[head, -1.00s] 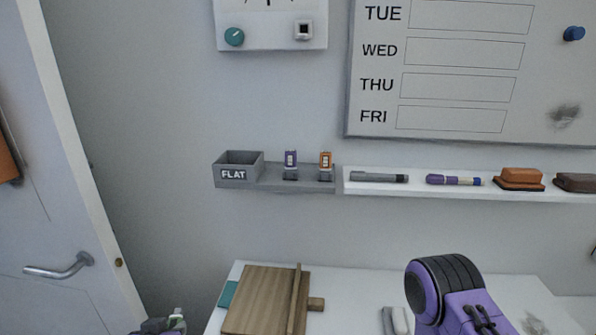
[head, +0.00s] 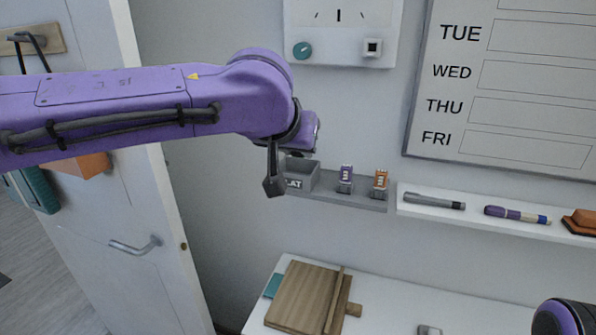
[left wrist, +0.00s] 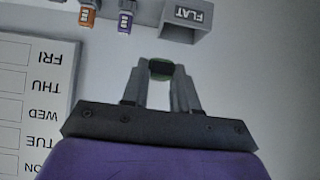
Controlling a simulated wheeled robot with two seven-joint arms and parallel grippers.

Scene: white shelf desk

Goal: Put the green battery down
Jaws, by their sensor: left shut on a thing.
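My left gripper (head: 274,186) is in front of the left part of the grey wall shelf, by the box marked FLAT (head: 300,178), and partly covers it. In the left wrist view, the gripper (left wrist: 160,72) is shut on the green battery (left wrist: 160,69), seen end-on as a dark face with green edges. The battery is apart from the FLAT box (left wrist: 187,24) in that view. The battery is hidden in the head view. A purple battery (head: 346,176) and an orange battery (head: 380,182) stand upright in holders on the shelf. My right gripper is out of view.
A white ledge with a grey marker (head: 434,201), a purple marker (head: 517,214) and an orange eraser (head: 582,222) continues to the right. A panel with a teal knob (head: 303,50) hangs above. A wooden board (head: 304,297) lies on the white desk below.

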